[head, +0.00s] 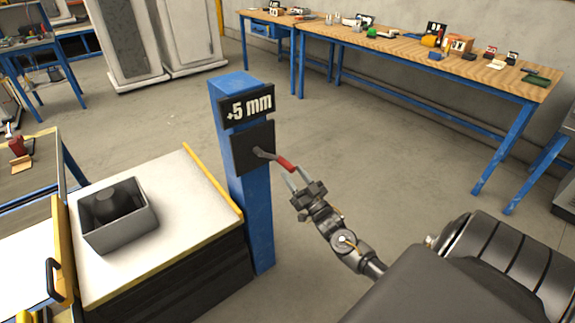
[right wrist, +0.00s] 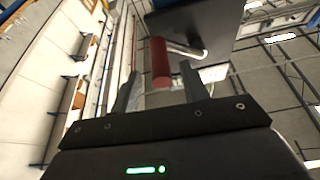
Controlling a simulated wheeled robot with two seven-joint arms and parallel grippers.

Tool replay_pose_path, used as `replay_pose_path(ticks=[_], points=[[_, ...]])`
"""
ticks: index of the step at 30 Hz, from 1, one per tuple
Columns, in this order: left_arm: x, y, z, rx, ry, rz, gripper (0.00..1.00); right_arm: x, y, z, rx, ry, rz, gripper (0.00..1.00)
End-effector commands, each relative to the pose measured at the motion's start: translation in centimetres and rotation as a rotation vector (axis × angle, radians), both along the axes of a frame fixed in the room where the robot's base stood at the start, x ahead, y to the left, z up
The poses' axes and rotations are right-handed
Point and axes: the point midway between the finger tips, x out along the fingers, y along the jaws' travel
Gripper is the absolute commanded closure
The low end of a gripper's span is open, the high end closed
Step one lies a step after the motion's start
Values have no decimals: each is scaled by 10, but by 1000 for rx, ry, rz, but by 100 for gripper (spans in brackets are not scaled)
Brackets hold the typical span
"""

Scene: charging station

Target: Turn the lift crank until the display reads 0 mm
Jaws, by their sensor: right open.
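The display (head: 249,106) is a black plate on the blue post and reads +5 mm. Below it, a dark square plate (head: 253,147) carries the lift crank (head: 268,155), a grey arm with a red handle (head: 286,164) pointing down to the right. My right gripper (head: 293,180) is open at the outer end of the red handle. In the right wrist view the red handle (right wrist: 160,64) stands between the two spread fingers (right wrist: 158,90), and the grey crank arm (right wrist: 188,50) lies beyond it. I cannot tell whether a finger touches it. My left gripper is not in view.
The blue post (head: 252,215) stands beside a white-topped cabinet (head: 165,235) with a grey open box (head: 118,235) on it. A long wooden workbench (head: 400,50) with several small items runs along the back. The floor right of the post is clear.

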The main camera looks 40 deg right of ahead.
Motion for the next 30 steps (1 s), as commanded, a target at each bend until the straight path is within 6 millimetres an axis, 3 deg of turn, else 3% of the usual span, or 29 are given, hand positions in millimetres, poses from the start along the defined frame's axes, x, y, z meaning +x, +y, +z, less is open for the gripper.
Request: replay_pose_path(ticks=[3, 9, 20, 30], points=[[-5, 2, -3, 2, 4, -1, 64, 19, -1, 9, -1, 0, 0, 55], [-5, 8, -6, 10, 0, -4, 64, 37, -2, 15, -1, 1, 0, 55], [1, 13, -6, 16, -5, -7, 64, 41, -2, 16, 0, 2, 1, 55], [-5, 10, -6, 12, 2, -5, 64, 41, -2, 16, 0, 2, 0, 100]])
